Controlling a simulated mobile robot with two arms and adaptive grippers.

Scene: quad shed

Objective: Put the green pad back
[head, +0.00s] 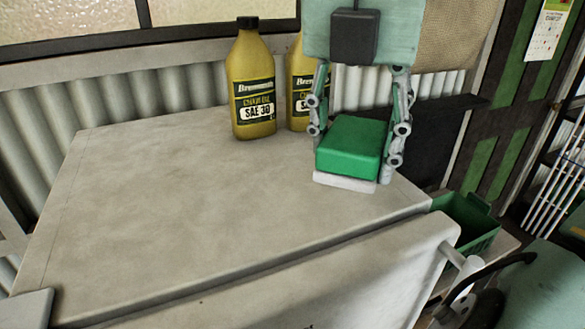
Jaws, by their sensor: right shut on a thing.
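The green pad (350,148) is a block with rounded edges and a white layer underneath. My right gripper (355,135) comes down from above, with one finger on each side of the pad, and is shut on it. The pad is over the right end of the pale worktop (190,205), near its right edge. I cannot tell whether its white underside touches the top. My left gripper is not in view.
Two yellow chain oil bottles, one in front (252,80) and one partly hidden (299,85), stand just left of my right gripper. A green bin (468,222) is below the worktop's right edge. The worktop's left and middle are clear.

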